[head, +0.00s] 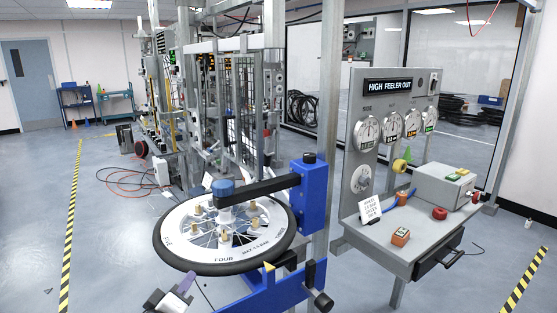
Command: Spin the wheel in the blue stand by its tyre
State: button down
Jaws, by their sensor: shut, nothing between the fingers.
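A wheel (175,262) with a black tyre lies nearly flat in the blue stand (312,195). Its white disc carries black lettering, including "FOUR", and several brass-coloured pieces around the hub. A dark arm with a blue cap reaches from the stand's upright over the hub. My gripper (186,281) shows at the bottom edge, grey with a purplish tip. It is shut and empty, just in front of the tyre's near left edge. I cannot tell whether it touches the tyre. The rest of my arm is out of view.
A grey bench (400,247) stands to the right with a gauge panel (378,165) whose display reads "HIGH FEELER OUT". A metal post (328,120) rises beside the stand. Caged machinery (245,100) is behind the wheel. The floor to the left is mostly clear.

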jog(key=shift+w, duration=0.15)
jog(key=v, duration=0.5)
jog(key=shift+d, duration=0.1)
